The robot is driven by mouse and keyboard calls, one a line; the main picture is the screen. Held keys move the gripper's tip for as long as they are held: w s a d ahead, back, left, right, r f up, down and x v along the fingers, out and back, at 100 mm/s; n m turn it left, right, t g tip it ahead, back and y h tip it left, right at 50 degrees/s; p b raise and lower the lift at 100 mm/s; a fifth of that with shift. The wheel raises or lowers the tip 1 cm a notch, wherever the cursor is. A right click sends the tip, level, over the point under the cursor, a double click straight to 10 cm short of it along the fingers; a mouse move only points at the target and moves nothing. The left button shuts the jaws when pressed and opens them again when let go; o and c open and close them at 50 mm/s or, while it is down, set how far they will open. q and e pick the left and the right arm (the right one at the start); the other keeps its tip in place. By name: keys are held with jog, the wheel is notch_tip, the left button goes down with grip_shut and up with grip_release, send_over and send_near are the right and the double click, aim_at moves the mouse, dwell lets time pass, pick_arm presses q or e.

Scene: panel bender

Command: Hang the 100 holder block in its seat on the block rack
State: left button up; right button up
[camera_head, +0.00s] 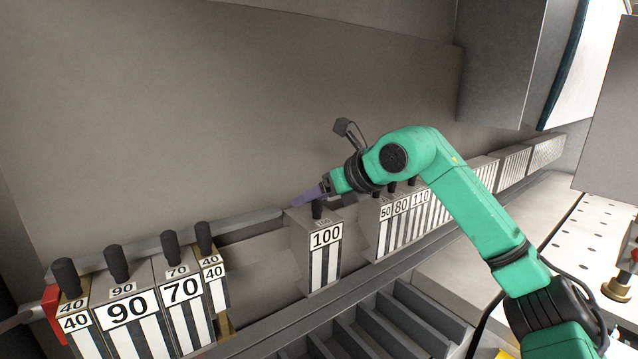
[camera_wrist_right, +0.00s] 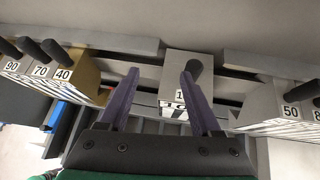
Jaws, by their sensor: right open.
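The 100 holder block (camera_head: 325,252) is a grey block with a white "100" label, black-and-white stripes and a dark knob on top. It stands upright at the block rack (camera_head: 262,226), in the gap between the left and right groups of blocks. Whether it is fully seated I cannot tell. My right gripper (camera_head: 303,198) is open, its purple fingers close to the knob. In the right wrist view the 100 block (camera_wrist_right: 178,88) lies ahead of the open fingers (camera_wrist_right: 160,75), with its knob by the right finger's tip. My left gripper is not in view.
Blocks labelled 40, 90 (camera_head: 127,308), 70 and 40 stand at the left. Blocks labelled 50, 80 (camera_head: 401,207) and 110 stand right of the 100 block, under my right arm. A slotted dark tray (camera_head: 400,318) lies in front. A plain wall rises behind.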

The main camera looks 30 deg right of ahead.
aim_at(320, 201)
jog(key=s+d+m+h, duration=0.1)
jog(key=s+d+h, duration=0.1)
jog(key=d, duration=0.3)
jog(key=w, duration=0.1)
jog(key=w+f, duration=0.1)
jog(key=w+a+f, duration=0.1)
jog(key=w, duration=0.1)
jog(key=shift+a, duration=0.1)
jog(key=x, duration=0.4)
jog(key=shift+w+r+p, duration=0.1)
jog(key=shift+w+p, duration=0.05)
jog(key=shift+p, duration=0.2)
jog(key=shift+w, duration=0.1)
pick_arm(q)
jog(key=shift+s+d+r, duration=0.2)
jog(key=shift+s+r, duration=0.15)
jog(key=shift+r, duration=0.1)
pick_arm(e)
jog(key=shift+f, duration=0.2)
